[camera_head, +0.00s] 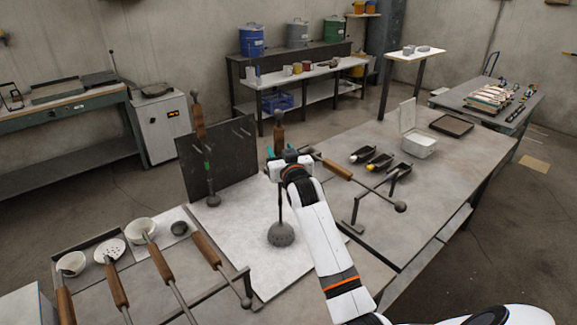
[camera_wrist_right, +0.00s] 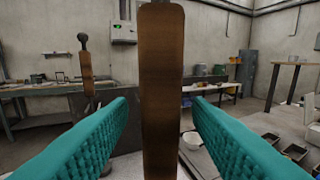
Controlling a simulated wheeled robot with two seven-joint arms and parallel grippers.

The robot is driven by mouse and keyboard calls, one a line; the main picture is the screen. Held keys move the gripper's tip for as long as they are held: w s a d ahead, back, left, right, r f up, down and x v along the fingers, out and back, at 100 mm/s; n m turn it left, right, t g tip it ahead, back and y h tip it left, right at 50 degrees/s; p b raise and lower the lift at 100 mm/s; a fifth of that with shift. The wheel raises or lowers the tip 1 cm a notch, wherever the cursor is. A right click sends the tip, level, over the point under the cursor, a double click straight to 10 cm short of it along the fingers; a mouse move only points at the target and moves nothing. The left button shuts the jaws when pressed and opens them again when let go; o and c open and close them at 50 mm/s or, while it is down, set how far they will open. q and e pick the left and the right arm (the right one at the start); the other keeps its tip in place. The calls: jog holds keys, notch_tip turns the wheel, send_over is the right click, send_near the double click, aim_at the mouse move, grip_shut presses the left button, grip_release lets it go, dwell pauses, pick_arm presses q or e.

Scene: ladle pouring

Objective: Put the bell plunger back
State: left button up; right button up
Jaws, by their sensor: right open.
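The bell plunger has a dark, perforated bell (camera_head: 281,234) at its lower end, over the pale board (camera_head: 245,268); I cannot tell whether it touches. Its rod rises upright to a wooden handle (camera_head: 278,137). My right gripper (camera_head: 280,153) is at the handle, open. In the right wrist view the brown handle (camera_wrist_right: 162,90) stands between the two teal fingers (camera_wrist_right: 158,102), with a gap visible on each side. A dark upright panel with pegs (camera_head: 235,155) stands behind left. My left gripper is out of view.
Ladles and a skimmer (camera_head: 110,250) lie at the front left, their handles toward me. A long wooden-handled tool (camera_head: 337,169) rests on a metal stand (camera_head: 352,212) to the right. Small black trays (camera_head: 380,160) and a white box (camera_head: 419,145) sit farther right.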

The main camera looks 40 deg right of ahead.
jog(key=b+v, duration=0.2)
jog(key=v, duration=0.8)
jog(key=shift+r, duration=0.1)
